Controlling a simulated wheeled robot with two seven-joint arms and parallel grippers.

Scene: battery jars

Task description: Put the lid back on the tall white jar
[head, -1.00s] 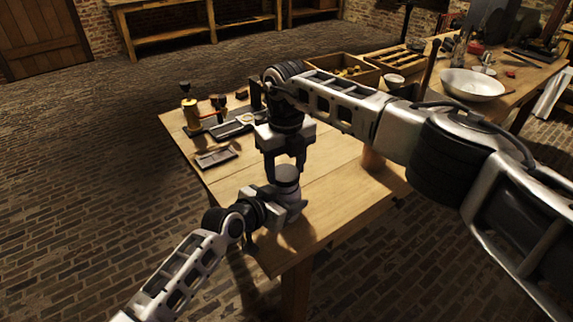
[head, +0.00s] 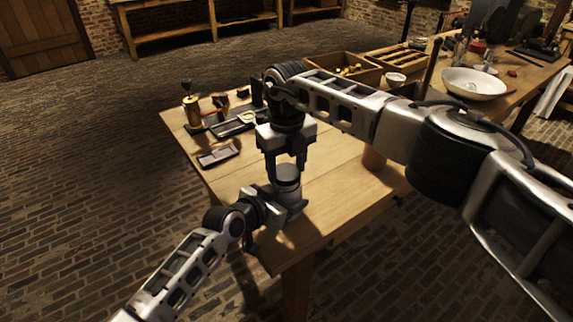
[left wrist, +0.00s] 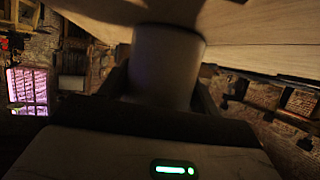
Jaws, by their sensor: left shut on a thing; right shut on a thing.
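The tall white jar (head: 288,173) looks grey in the shade and stands upright near the front of the wooden table. My left gripper (head: 287,194) is shut around it from the left and low. In the left wrist view the jar (left wrist: 167,65) shows as a pale cylinder between the fingers. My right gripper (head: 286,164) points straight down, directly over the jar, with its fingertips at the jar's top. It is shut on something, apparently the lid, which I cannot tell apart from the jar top. Whether lid and jar touch is unclear.
A grey tray (head: 218,156), a brass cylinder (head: 192,112) and small tools are at the table's far left. An open wooden box (head: 345,72) and a white basin (head: 474,84) stand farther back right. The table (head: 335,205) right of the jar is mostly clear.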

